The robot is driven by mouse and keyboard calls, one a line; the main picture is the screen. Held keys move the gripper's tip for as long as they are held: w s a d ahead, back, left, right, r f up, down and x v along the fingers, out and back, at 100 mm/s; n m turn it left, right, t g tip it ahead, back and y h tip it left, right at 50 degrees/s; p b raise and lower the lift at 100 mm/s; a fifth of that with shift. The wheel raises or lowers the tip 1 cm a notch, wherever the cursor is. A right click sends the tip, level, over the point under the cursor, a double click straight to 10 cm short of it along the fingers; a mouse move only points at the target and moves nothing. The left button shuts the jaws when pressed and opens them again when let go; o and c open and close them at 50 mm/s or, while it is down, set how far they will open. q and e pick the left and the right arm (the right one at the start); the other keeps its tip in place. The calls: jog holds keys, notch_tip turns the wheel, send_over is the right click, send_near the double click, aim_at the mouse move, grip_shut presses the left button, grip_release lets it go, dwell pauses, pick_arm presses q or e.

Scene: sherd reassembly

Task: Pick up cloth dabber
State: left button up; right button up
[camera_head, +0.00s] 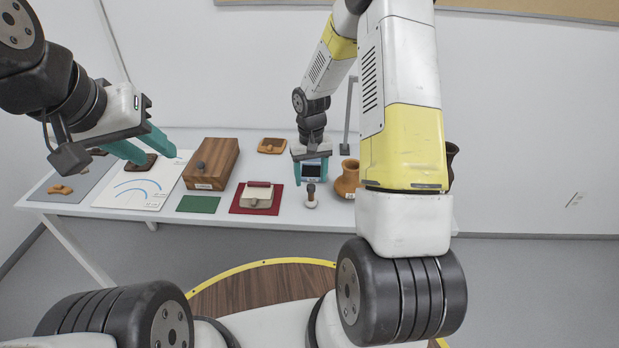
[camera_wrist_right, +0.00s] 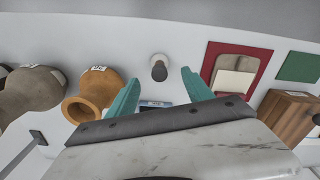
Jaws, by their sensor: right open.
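The cloth dabber (camera_head: 311,196) stands upright on the white table, with a pale rounded bottom and a dark handle on top. It also shows in the right wrist view (camera_wrist_right: 159,68), just beyond and between the fingertips. My right gripper (camera_head: 311,180) is open and empty. Its teal fingers point down just behind the dabber, apart from it. My left gripper (camera_head: 148,150) is open, with its teal fingers spread above the left part of the table, far from the dabber.
A terracotta jar (camera_head: 346,180) stands right of the dabber. A red mat (camera_head: 240,208) with a pale block lies to its left, then a green mat (camera_head: 198,204) and a wooden box (camera_head: 222,160). A small blue-topped item (camera_wrist_right: 155,104) lies behind the dabber. Clear table surrounds the dabber.

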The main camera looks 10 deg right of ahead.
aim_at(311, 201)
notch_tip(311, 201, down, 9)
jog(key=shift+d+r, duration=0.1)
jog(key=shift+r, duration=0.1)
grip_shut()
dwell(0.4)
